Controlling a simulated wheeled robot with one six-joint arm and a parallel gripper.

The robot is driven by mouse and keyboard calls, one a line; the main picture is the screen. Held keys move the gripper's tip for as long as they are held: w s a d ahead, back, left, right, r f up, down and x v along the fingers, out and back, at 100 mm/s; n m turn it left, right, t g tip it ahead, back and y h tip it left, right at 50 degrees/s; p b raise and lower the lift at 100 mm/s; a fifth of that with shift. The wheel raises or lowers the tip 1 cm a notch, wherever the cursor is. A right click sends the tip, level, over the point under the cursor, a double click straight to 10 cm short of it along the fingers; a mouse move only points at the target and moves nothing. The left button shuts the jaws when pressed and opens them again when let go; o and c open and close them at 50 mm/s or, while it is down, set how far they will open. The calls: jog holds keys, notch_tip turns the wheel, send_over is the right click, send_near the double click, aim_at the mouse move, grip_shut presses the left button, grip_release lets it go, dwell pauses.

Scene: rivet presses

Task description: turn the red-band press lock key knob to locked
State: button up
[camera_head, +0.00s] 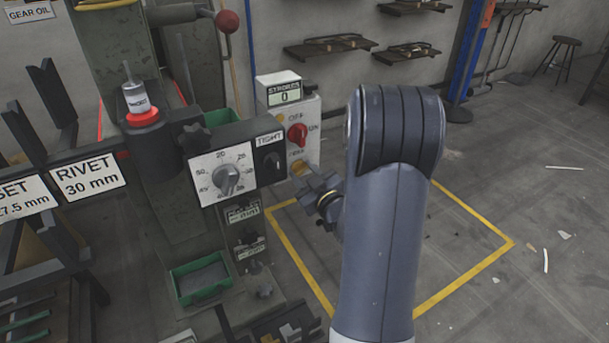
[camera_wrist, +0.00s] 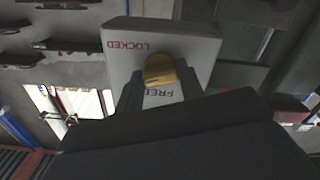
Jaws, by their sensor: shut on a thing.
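The press with a red band (camera_head: 143,118) around its upright post stands at the left in the head view. Its pale control box (camera_head: 312,120) is on the right side. The yellow lock key knob (camera_wrist: 159,70) sits on the box's pale face in the wrist view, between the words LOCKED and FREE, which appear upside down. My gripper (camera_wrist: 160,82) is shut on this knob, one dark finger on each side. In the head view my gripper (camera_head: 304,180) is at the lower end of the box and hides part of the knob. Which word the knob points to I cannot tell.
The yellow-outlined floor (camera_head: 455,235) at the right is clear.

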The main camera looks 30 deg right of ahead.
jog(key=shift+m, duration=2.1)
jog(key=o, duration=1)
jog(key=s+p, duration=0.1)
jog(key=s, duration=0.9)
jog(key=shift+s+d+p, duration=0.15)
jog(key=shift+s+p, duration=0.25)
jog(key=shift+w, duration=0.1)
